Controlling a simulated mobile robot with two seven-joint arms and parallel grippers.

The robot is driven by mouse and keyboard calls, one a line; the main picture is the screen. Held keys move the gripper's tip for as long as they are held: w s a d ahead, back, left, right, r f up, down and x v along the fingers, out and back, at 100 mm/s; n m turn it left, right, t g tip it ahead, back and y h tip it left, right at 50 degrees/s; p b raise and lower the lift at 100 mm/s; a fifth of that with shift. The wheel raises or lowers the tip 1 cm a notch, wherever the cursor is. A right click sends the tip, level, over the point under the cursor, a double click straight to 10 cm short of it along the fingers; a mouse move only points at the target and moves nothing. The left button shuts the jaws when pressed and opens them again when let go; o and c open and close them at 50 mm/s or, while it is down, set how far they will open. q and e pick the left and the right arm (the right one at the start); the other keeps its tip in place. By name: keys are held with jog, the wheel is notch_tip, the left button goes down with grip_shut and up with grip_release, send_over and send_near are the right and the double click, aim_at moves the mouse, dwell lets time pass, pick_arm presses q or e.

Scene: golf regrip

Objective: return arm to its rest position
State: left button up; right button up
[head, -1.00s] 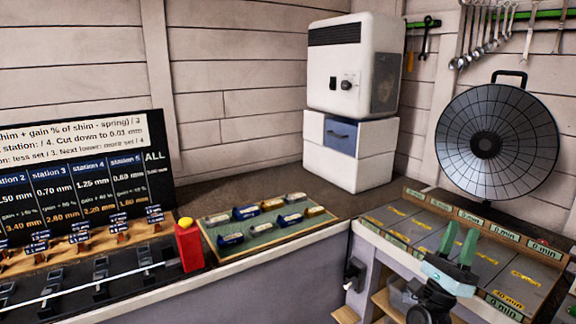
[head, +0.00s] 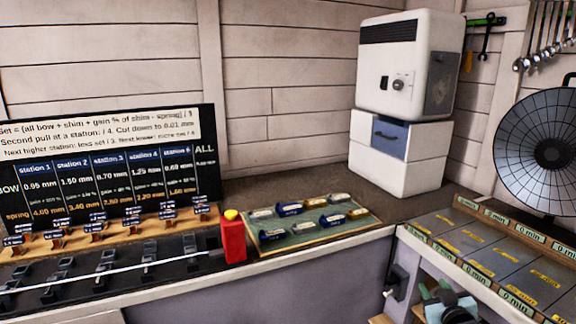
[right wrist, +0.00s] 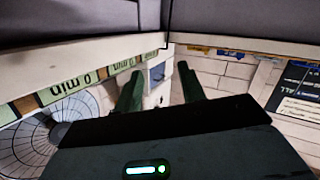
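My right gripper (head: 438,290) is low at the bottom right of the head view, in front of the bench edge and below the bench top. Its two green fingers also show in the right wrist view (right wrist: 160,84), spread apart with nothing held between them. My left gripper is in neither view.
The bench with grey panels and "0 min" labels (head: 493,252) is just behind and right of the gripper. A green tray (head: 294,241) of small blocks, a red bottle (head: 233,240) and a black club rack (head: 120,284) line the left bench. A white machine (head: 398,160) stands in the corner.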

jog(key=s+a+f+g+y, duration=0.1)
jog(key=s+a+f, duration=0.2)
jog(key=s+f, duration=0.35)
jog(key=s+a+f+n+g, duration=0.1)
jog(key=s+a+f+g, duration=0.15)
jog(key=s+f, duration=0.35)
jog(key=s+a+f+g+y, duration=0.1)
jog(key=s+a+f, duration=0.35)
jog(key=s, duration=0.25)
jog(key=s+a+f+g, duration=0.1)
jog(key=s+a, duration=0.3)
jog(key=s, duration=0.9)
jog(key=s+a+f+m+g+y, duration=0.1)
jog(key=s+a+f, duration=0.3)
jog(key=s, duration=0.9)
jog(key=shift+s+g, duration=0.25)
jog(key=shift+g, duration=0.2)
